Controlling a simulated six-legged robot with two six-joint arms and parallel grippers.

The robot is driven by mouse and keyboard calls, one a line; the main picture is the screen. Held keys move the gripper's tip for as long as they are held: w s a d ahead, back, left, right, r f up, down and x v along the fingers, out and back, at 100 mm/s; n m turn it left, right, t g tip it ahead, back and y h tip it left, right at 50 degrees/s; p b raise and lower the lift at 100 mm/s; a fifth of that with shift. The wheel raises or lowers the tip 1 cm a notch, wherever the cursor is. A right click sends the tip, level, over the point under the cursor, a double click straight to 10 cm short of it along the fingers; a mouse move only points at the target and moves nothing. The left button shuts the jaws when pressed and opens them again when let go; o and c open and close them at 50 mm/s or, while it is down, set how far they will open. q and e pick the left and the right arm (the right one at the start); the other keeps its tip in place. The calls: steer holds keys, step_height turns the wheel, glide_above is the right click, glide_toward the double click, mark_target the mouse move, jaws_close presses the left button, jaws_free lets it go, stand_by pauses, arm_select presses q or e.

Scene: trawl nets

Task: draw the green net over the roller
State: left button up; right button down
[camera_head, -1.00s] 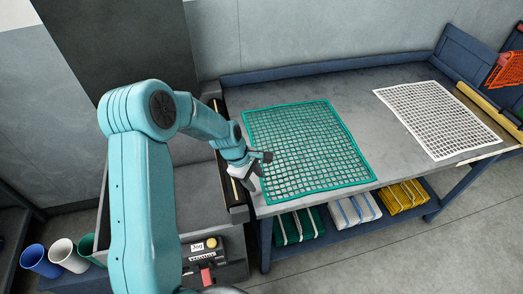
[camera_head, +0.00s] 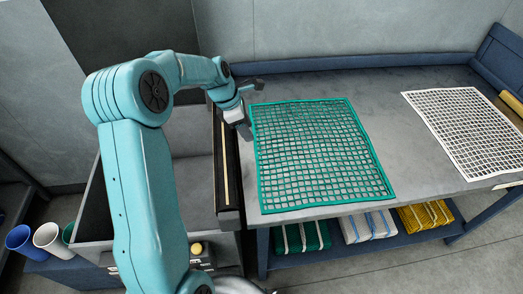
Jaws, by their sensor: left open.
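The green net (camera_head: 318,152) lies flat on the grey table, a square mesh with a solid green border. A dark roller unit with a pale strip (camera_head: 226,165) runs along the table's left edge, beside the net; the net lies to its right and not over it. My left gripper (camera_head: 250,108) is open and empty at the net's far left corner, above the far end of the roller unit. I cannot tell whether it touches the net. My right gripper is not in view.
A white net (camera_head: 468,130) lies at the table's right. Green (camera_head: 302,236), white-blue (camera_head: 368,226) and yellow (camera_head: 424,214) folded bundles sit on the shelf below. A grey bin (camera_head: 190,190) stands left of the roller. Cups (camera_head: 47,236) stand at lower left. Bare table separates the nets.

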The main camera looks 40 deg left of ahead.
arm_select(q)
steer(key=b, duration=0.4)
glide_above(260, 151)
steer(key=s+a, duration=0.2)
steer(key=f, duration=0.6)
steer(key=shift+w+d+f, duration=0.1)
steer(key=shift+w+d, duration=0.05)
steer(key=shift+d, duration=0.05)
steer(key=shift+d+f, duration=0.2)
steer(key=shift+f, duration=0.05)
steer(key=shift+b+x, duration=0.4)
steer(key=shift+x, duration=0.65)
steer(key=shift+r, duration=0.15)
jaws_close()
